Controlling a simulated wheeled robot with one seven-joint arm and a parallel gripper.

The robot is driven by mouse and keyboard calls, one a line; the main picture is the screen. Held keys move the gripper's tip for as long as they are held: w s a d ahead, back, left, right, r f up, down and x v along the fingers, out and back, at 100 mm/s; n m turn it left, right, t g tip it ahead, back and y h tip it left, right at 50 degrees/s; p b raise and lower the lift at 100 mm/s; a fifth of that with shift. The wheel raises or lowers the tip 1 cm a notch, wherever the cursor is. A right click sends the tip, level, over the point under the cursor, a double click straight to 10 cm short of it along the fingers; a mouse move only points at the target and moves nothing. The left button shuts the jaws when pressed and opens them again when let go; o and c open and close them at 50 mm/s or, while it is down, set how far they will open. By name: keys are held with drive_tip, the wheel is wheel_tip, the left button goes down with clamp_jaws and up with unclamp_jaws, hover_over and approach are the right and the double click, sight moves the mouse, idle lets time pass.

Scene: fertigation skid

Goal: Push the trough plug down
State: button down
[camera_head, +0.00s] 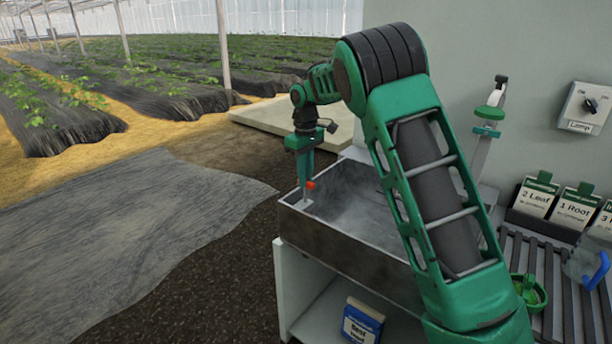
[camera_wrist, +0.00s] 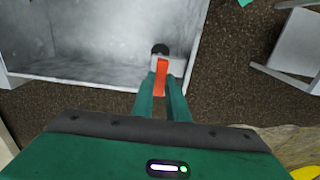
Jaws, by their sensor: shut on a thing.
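The trough is a grey metal basin (camera_head: 335,250) set on a white stand. In the wrist view its pale inside (camera_wrist: 85,45) fills the upper left. My gripper (camera_head: 304,182) points down at the trough's left end. In the wrist view my gripper (camera_wrist: 161,92) has its two green fingers closed around an orange piece (camera_wrist: 160,78), which I take as the trough plug's handle. A light grey block sits just beyond it, with a dark round part past that, near the trough's wall. The orange piece also shows in the head view (camera_head: 310,185). I cannot tell how deep the plug sits.
Seed packets (camera_head: 538,197) stand in a holder at the right, above a slatted rack (camera_head: 560,290). A lamp switch (camera_head: 588,107) is on the wall. Open ground lies left.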

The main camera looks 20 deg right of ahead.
drive_tip(key=c, duration=1.7)
unclamp_jaws()
drive_tip(key=shift+w+d, duration=0.1)
drive_tip(key=shift+d, duration=0.1)
wheel_tip(320, 180, up, 11)
drive_tip(key=shift+f, duration=0.15)
